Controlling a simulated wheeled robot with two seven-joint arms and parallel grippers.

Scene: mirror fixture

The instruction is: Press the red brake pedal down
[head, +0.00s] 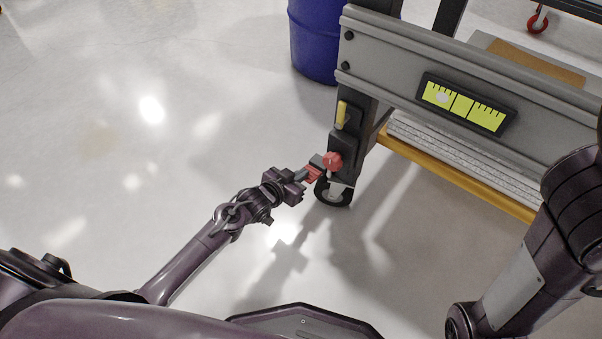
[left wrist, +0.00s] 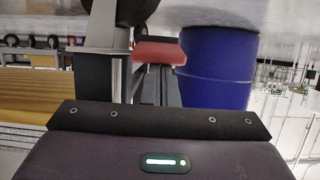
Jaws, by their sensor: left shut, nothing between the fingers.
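The red brake pedal (head: 332,161) sits low on the dark leg of the fixture, just above a black caster wheel (head: 333,192). My left gripper (head: 315,168) is shut and empty, with its fingertips right at the pedal. In the left wrist view, the pedal (left wrist: 158,52) shows as a flat red bar at the far end of the shut fingers (left wrist: 160,85), overlapping the tips. I cannot tell whether they touch it. My right gripper is out of view; only part of my right arm shows.
A blue barrel (head: 315,40) stands behind the fixture's leg. The grey fixture frame (head: 400,55) carries a yellow-green level gauge (head: 463,104). A yellow lower rail (head: 455,175) runs to the right. The floor (head: 130,130) on the left is clear.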

